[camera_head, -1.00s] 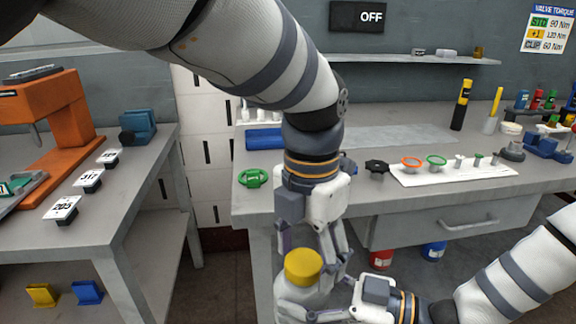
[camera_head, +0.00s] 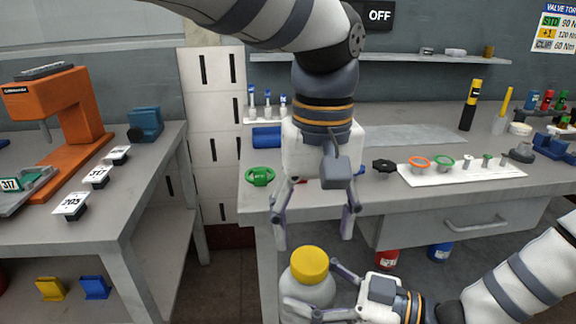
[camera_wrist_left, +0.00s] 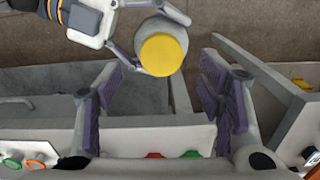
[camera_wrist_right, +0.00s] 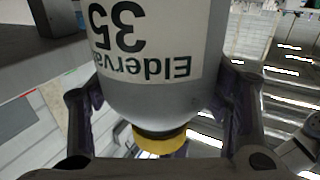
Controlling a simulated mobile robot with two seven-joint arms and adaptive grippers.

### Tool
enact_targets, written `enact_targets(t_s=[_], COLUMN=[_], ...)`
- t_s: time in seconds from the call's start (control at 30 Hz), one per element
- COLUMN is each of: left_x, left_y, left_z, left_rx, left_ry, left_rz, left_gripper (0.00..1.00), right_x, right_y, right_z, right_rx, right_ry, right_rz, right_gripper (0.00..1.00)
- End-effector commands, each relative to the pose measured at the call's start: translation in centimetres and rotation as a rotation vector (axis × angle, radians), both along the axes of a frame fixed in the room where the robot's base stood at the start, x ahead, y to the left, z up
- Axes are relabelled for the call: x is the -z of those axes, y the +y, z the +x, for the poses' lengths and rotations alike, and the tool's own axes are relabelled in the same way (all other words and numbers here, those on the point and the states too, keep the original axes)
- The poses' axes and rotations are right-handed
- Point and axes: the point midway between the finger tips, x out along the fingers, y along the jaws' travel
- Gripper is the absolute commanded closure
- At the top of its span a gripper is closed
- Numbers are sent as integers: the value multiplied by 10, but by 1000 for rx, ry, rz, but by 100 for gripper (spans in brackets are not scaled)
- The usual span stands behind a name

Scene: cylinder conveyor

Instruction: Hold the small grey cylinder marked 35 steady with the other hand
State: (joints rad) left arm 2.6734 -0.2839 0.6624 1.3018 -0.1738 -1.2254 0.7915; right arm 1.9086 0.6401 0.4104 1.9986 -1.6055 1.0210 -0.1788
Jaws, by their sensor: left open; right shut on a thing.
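The small grey cylinder (camera_head: 312,286) has a yellow cap (camera_head: 310,264). The marking 35 shows on its label in the right wrist view (camera_wrist_right: 115,28), upside down there. My right gripper (camera_head: 325,292) is shut on the cylinder's body and holds it upright in front of the bench. My left gripper (camera_head: 314,232) is open and empty above the cap, with its fingers pointing down, apart from the cylinder. In the left wrist view the yellow cap (camera_wrist_left: 161,54) shows beyond the open left fingers (camera_wrist_left: 165,105).
A grey workbench (camera_head: 400,203) stands behind, with a green handwheel (camera_head: 260,176) and a white strip of valve parts (camera_head: 450,172). A left bench (camera_head: 110,215) carries an orange press (camera_head: 75,120) and numbered tags (camera_head: 71,205). Floor between the benches is clear.

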Motion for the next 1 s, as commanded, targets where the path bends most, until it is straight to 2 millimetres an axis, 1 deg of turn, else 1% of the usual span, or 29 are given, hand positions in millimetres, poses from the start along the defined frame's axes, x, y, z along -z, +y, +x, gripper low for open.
enact_targets(t_s=[0.03,0.07,0.1,0.17,0.2,0.3,0.4,0.5,0.57,0.67,0.8,0.9,1.0], left_x=[-2,-3,-4,-6,-7,-10,-11,-12,-9,6,36,52,63], left_y=[0,0,0,0,0,1,1,1,1,2,2,2,3], left_z=[0,0,0,1,1,2,3,3,4,4,4,5,5], left_rx=[172,293,456,689,835,1148,1365,1486,1518,1531,1530,1528,1527], left_ry=[-1,-1,-2,-5,-5,-7,-6,-7,-6,-4,-2,-5,-6], left_rz=[-3,-3,-3,-2,-3,2,6,10,10,10,9,10,11], left_gripper=[38,38,38,38,38,38,38,38,38,38,38,38,38], right_x=[-3,-3,-3,-3,-3,-3,-3,-3,-3,-2,-2,-2,-2], right_y=[1,1,1,1,1,1,0,1,1,0,0,1,1], right_z=[0,0,0,0,0,0,0,0,0,0,0,0,0], right_rx=[0,0,0,0,0,0,0,0,0,0,0,0,0], right_ry=[-5,-5,-5,-5,-5,-5,-5,-5,-5,-5,-4,-5,-5], right_rz=[5,5,5,5,5,5,5,5,5,4,5,4,5], right_gripper=[100,100,100,100,100,100,100,100,100,100,100,100,100])
